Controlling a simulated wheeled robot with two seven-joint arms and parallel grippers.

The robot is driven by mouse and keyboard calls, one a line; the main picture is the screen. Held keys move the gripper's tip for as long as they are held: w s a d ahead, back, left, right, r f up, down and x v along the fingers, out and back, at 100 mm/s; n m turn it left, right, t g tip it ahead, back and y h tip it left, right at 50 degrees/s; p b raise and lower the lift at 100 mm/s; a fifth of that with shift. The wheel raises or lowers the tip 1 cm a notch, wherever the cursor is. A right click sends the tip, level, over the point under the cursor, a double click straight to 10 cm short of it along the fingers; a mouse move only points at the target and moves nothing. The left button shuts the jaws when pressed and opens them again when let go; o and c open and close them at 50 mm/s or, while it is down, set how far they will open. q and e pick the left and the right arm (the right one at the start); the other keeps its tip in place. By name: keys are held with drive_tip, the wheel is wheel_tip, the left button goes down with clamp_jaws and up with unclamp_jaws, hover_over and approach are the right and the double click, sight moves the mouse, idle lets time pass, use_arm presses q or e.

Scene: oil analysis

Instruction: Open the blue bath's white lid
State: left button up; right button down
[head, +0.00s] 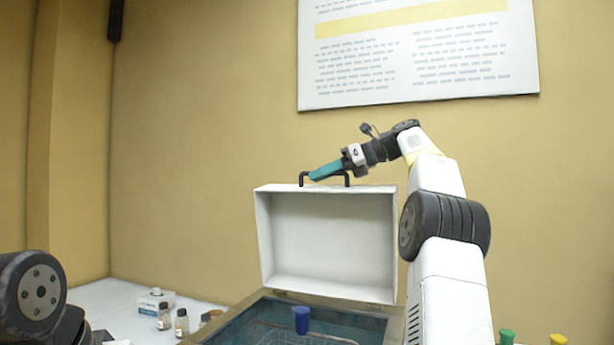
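The white lid (328,244) stands raised and roughly upright at the back of the blue bath, its hollow inner side facing me. The bath (237,328) is open below it, with a wire rack inside and a grey-brown rim. The lid's black handle (302,178) is on its top edge. My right gripper (326,171), with teal fingers, is at the handle and covers part of its bar. The fingers overlap in this view, so I cannot tell whether they are shut on the handle. My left gripper is out of view; only part of my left arm shows at lower left.
A blue-capped item (301,319) shows over the bath. Small bottles (182,323) and a white box (155,301) stand on the white counter (110,299) at left. Green (506,337) and yellow (558,339) caps show at lower right. A yellow wall with a poster (420,60) is behind.

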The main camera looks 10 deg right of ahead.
sight(371, 187)
drive_tip(key=c, duration=1.7)
unclamp_jaws()
drive_tip(key=shift+s+d+r, duration=0.2)
drive_tip(key=shift+d, duration=0.15)
drive_tip(key=s+d, duration=0.2)
drive_tip(key=d, duration=0.1)
drive_tip(key=s+d, duration=0.2)
drive_tip(key=d, duration=0.2)
drive_tip(key=s+d, duration=0.2)
drive_tip(key=d, duration=0.1)
drive_tip(key=shift+d, duration=0.3)
drive_tip(key=shift+s, duration=0.1)
